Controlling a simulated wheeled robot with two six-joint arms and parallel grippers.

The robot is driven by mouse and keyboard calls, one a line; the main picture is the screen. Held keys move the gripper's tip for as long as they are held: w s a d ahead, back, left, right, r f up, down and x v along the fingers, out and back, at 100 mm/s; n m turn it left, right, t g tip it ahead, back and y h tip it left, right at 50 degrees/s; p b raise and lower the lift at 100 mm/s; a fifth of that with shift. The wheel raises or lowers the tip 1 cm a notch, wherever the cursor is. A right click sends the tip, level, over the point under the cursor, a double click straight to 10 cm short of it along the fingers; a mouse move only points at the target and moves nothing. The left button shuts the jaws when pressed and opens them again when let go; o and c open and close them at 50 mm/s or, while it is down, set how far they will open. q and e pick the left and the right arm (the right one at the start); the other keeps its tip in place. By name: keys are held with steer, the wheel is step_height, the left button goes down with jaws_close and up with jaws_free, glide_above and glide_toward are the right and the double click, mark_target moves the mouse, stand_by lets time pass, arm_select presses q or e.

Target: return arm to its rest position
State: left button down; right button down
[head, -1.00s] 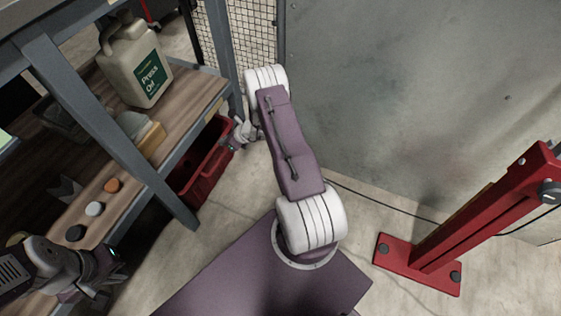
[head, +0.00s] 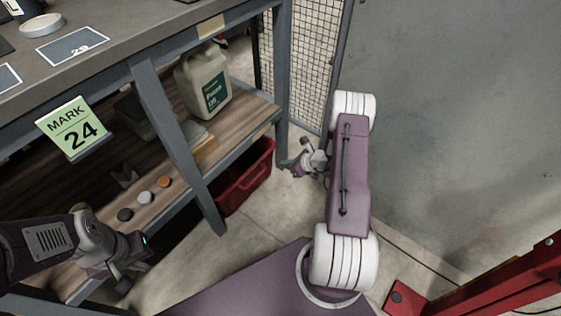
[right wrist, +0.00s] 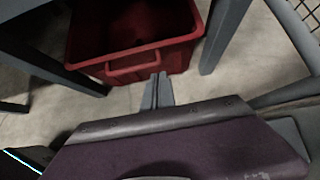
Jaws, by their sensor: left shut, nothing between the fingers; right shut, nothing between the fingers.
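My right arm (head: 348,180), purple with white joints, is folded in the middle of the head view. Its gripper (head: 292,166) points left, just right of the red bin, and is shut and empty. In the right wrist view its fingers (right wrist: 158,90) are together, with nothing between them, in front of the red bin. My left gripper (head: 132,272) is at the lower left of the head view, beside the bench's lower shelf. It looks shut and empty, though its fingertips are dark and partly unclear.
The red bin (head: 226,198) sits on the floor under the bench (head: 190,30). The lower shelf (head: 252,107) holds a Press Oil jug (head: 190,85) and several small discs. A green "MARK 24" card (head: 72,130) hangs at the bench edge. A red stand (head: 480,296) is at lower right.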

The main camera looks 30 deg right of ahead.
steer(key=s+a+r+n+g+y+p, duration=0.3)
steer(key=s+a+r+n+g, duration=0.25)
steer(key=a+r+n, duration=0.65)
steer(key=s+a+r+n+g+h+p, duration=0.1)
steer(key=s+a+r+n+h, duration=0.15)
steer(key=s+r+n, duration=0.55)
steer(key=s+a+r+n+g+h+p, duration=0.1)
steer(key=s+r+n+h+p, duration=0.15)
steer(key=s+n, duration=0.5)
step_height(320, 180, up, 39)
steer(key=w+n+h+p, duration=0.1)
steer(key=n+p, duration=0.2)
steer(key=p, duration=3.4)
steer(key=shift+d+n, duration=0.25)
steer(key=shift+n, duration=0.1)
